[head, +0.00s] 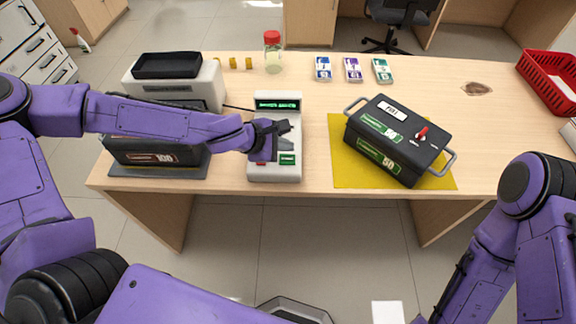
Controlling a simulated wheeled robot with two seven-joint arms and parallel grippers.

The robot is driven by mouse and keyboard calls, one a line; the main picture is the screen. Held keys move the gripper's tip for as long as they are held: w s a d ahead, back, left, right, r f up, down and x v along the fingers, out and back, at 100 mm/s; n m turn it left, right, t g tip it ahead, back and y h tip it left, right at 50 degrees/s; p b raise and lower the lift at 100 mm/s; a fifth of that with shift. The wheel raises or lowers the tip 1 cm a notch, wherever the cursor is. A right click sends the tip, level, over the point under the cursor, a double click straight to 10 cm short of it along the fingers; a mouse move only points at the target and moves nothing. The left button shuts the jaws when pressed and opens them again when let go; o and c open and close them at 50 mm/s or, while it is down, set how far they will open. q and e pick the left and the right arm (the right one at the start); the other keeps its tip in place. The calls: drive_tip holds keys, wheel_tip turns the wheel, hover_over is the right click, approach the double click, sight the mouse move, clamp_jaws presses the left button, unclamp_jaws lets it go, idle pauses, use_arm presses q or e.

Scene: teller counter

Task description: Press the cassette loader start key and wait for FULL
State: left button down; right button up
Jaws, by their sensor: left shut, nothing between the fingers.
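A white console (257,174) stands on the counter left of the middle. Its display (277,104) shows green lettering too small to read. A green key (287,160) is on its lower front, and a red key shows partly to the left of it, behind my gripper. My left gripper (284,128) is shut and empty over the console's middle, above the green key in the picture. I cannot tell whether it touches the console. My right arm comes in at the right, but its gripper is out of view.
A black cassette (440,144) marked 50 lies on a yellow mat (348,170). Another, marked 100 (152,157), sits at the left before a white machine (207,88). A jar (273,58), banknote bundles (353,69) and a red basket (540,72) stand farther back.

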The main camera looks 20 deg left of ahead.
sight(294, 156)
use_arm(q)
drive_tip(key=shift+f+b, duration=0.35)
drive_tip(key=shift+f, duration=0.65)
use_arm(e)
drive_tip(key=shift+f, duration=0.8)
idle(0.4)
use_arm(q)
drive_tip(key=shift+f+b, duration=0.3)
drive_tip(key=shift+f, duration=0.15)
use_arm(e)
drive_tip(key=shift+f, duration=0.3)
use_arm(q)
drive_tip(key=shift+f+b, duration=0.35)
drive_tip(key=shift+f, duration=0.1)
use_arm(e)
drive_tip(key=shift+f, duration=0.35)
use_arm(q)
drive_tip(key=shift+r, duration=0.15)
use_arm(e)
drive_tip(key=shift+r, duration=0.15)
use_arm(q)
drive_tip(key=shift+r+p, duration=0.75)
drive_tip(key=shift+p, duration=0.2)
use_arm(e)
drive_tip(key=shift+r, duration=0.8)
